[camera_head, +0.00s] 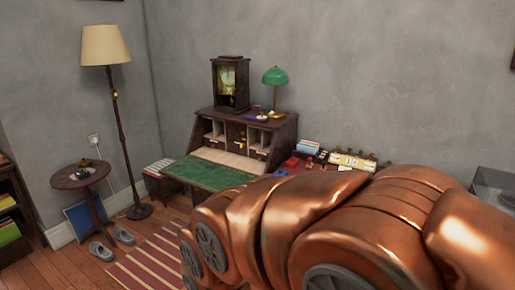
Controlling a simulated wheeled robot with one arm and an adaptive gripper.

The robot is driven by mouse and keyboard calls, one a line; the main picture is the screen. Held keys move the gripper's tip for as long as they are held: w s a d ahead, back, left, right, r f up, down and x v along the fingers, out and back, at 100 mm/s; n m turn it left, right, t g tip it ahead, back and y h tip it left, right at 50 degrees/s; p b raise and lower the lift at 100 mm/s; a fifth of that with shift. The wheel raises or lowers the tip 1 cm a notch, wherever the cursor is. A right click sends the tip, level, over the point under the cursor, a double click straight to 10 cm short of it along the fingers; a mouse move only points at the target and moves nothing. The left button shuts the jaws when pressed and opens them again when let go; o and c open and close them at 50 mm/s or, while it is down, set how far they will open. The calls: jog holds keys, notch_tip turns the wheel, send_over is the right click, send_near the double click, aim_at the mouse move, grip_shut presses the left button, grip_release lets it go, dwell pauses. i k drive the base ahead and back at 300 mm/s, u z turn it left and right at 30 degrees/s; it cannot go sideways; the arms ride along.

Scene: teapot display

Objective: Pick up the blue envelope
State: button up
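I cannot make out a blue envelope for certain. A flat blue item (82,221) stands tilted beneath the small round table at the left; I cannot tell whether it is an envelope. Light blue items (307,147) stand upright right of the writing desk (212,176), too small to tell what they are. My copper-coloured arm fills the lower right and hides part of the desk and whatever is behind it. My gripper is not in view.
A round side table (80,175), a floor lamp (112,95) and a pair of slippers (112,243) are at the left. A striped rug (150,262) lies on the wooden floor. A green lamp (275,80) and a dark clock-like case (230,84) top the desk.

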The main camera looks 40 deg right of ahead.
aim_at(300, 147)
jog(key=z, duration=2.1)
jog(key=i, duration=1.5)
jog(key=u, duration=0.9)
jog(key=i, duration=0.75)
jog(key=u, duration=0.7)
jog(key=i, duration=0.45)
jog(key=z, duration=0.1)
